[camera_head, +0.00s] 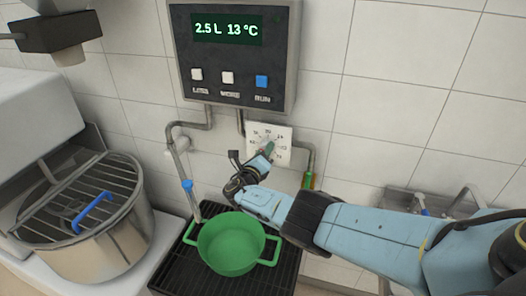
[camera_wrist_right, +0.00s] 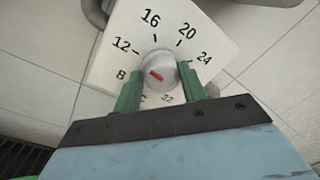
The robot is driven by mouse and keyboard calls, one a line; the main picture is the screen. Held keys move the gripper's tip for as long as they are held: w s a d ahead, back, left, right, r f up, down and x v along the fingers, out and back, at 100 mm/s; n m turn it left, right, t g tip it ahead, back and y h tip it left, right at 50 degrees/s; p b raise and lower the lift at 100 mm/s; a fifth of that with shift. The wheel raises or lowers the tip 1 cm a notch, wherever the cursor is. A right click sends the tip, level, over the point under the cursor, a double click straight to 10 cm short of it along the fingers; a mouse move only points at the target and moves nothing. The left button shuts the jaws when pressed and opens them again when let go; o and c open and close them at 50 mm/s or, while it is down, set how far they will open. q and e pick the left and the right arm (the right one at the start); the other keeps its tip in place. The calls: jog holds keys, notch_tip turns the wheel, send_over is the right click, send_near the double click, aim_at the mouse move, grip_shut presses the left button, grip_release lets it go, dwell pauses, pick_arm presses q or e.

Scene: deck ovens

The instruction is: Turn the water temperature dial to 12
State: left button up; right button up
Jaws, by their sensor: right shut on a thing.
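The water temperature dial is a round grey knob (camera_wrist_right: 158,67) with a short red mark, on a white square plate (camera_wrist_right: 185,28) numbered 8, 12, 16, 20, 24 and more. The red mark slants up and left, roughly towards the 12 side; its exact reading is hard to tell. My right gripper (camera_wrist_right: 160,88) is shut on the knob, one green finger on each side. In the head view the plate (camera_head: 284,138) is on the wall, with my right gripper (camera_head: 268,149) at it. The display (camera_head: 227,29) above reads 2.5 L and 13 °C. My left gripper is out of view.
The control box (camera_head: 234,90) has two white buttons and a blue one. A green pot (camera_head: 231,244) stands on a black grate (camera_head: 172,273) below the dial. A metal mixer bowl (camera_head: 103,242) with a wire guard is at left. Pipes run beside the plate.

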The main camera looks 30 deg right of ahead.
jog(key=shift+s+d+f+n, duration=0.1)
jog(key=shift+s+d+n, duration=0.1)
jog(key=shift+n, duration=0.4)
jog(key=o, duration=0.6)
jog(key=shift+o, duration=1.4)
jog(key=shift+a, duration=0.15)
jog(key=p+v, duration=0.6)
jog(key=v, duration=0.7)
